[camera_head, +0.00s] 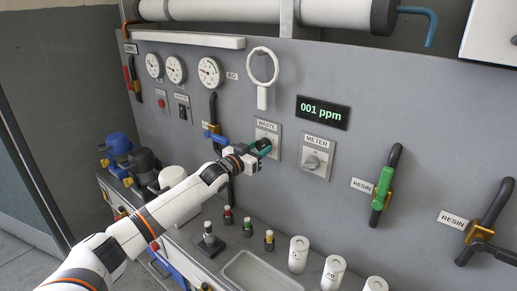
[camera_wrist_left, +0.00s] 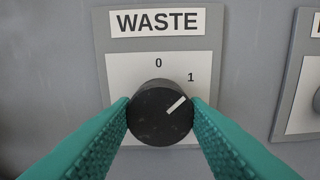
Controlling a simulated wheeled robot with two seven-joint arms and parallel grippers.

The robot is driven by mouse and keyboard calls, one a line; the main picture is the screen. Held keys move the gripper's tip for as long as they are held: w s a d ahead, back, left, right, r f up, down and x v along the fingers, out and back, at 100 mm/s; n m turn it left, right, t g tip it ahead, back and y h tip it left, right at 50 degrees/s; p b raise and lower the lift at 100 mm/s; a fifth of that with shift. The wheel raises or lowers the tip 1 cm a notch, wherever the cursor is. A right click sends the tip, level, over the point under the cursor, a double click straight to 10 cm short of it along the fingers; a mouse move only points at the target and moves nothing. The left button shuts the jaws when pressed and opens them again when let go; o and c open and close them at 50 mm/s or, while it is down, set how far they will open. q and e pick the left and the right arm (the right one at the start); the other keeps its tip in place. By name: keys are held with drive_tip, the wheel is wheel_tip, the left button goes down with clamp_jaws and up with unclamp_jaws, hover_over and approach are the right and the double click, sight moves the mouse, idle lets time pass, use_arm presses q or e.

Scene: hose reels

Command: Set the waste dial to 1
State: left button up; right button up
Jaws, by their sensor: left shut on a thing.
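The waste dial (camera_wrist_left: 158,118) is a round black knob with a white pointer mark, on a light plate (camera_wrist_left: 122,72) under a WASTE label. Its scale shows 0 at the top and 1 to the upper right. The pointer mark is turned to the upper right, toward the 1. My left gripper (camera_wrist_left: 160,122) is shut on the dial, one teal finger on each side. In the head view my left gripper (camera_head: 260,149) is at the WASTE plate (camera_head: 267,130) and hides the knob. My right gripper is not in view.
A METER dial (camera_head: 312,162) sits just right of the WASTE plate. A display (camera_head: 323,113) above it reads 001 ppm. A ring on a handle (camera_head: 263,67) hangs above. A green-handled RESIN valve (camera_head: 384,187) is farther right. Bottles and a tray (camera_head: 232,270) stand on the bench below.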

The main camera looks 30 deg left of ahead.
use_arm(q)
drive_tip(key=shift+m, duration=0.4)
drive_tip(key=o, duration=1)
drive_tip(key=shift+c, duration=0.2)
drive_tip(key=shift+s+f, duration=0.15)
drive_tip(key=shift+s, duration=0.35)
drive_tip(key=s+a+b, duration=0.1)
drive_tip(key=s+b, duration=0.1)
drive_tip(key=s, duration=0.9)
drive_tip(key=shift+b, duration=0.4)
